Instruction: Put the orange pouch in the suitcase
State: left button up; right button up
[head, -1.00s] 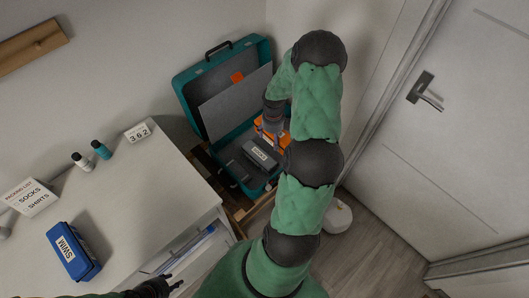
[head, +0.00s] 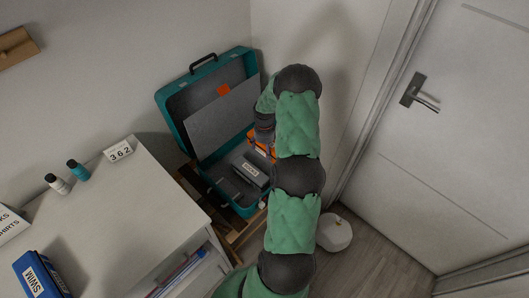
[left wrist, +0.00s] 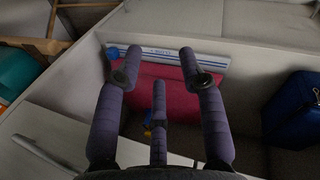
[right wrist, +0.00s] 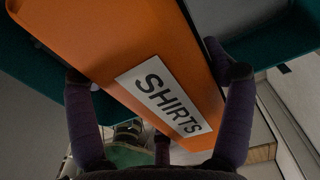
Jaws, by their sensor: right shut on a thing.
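The orange pouch (right wrist: 130,40), labelled SHIRTS, is between the fingers of my right gripper (right wrist: 155,78) in the right wrist view, which is shut on it. In the head view the pouch (head: 256,142) shows partly beneath my right gripper (head: 264,142), at the right side of the open teal suitcase (head: 176,118). My arm hides part of it, and I cannot tell whether it touches the suitcase floor. A grey labelled pouch (head: 250,169) lies inside the suitcase. My left gripper (left wrist: 157,60) is open and empty above an open drawer in the left wrist view.
The white desk (head: 120,215) holds a blue SWIM pouch (head: 40,277), two small bottles (head: 77,170) and a number block (head: 118,151). Its drawer holds a red item (left wrist: 180,95). A white round object (head: 334,232) is on the floor near the door (head: 450,150).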

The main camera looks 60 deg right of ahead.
jog(key=shift+w+d+f+b, duration=0.6)
jog(key=shift+d+f, duration=0.3)
jog(key=shift+f, duration=0.7)
jog(key=shift+w+d+f+b, duration=0.45)
jog(key=shift+d+f+b, duration=0.4)
jog(key=shift+f, duration=0.75)
jog(key=shift+w+d+f+b, duration=0.55)
jog(key=shift+d+f, duration=0.45)
jog(key=shift+f, duration=0.6)
jog(key=shift+r, duration=0.1)
jog(key=shift+f+b, duration=0.35)
jog(key=shift+f, duration=0.15)
jog(key=shift+f, duration=0.2)
jog(key=o, duration=1.2)
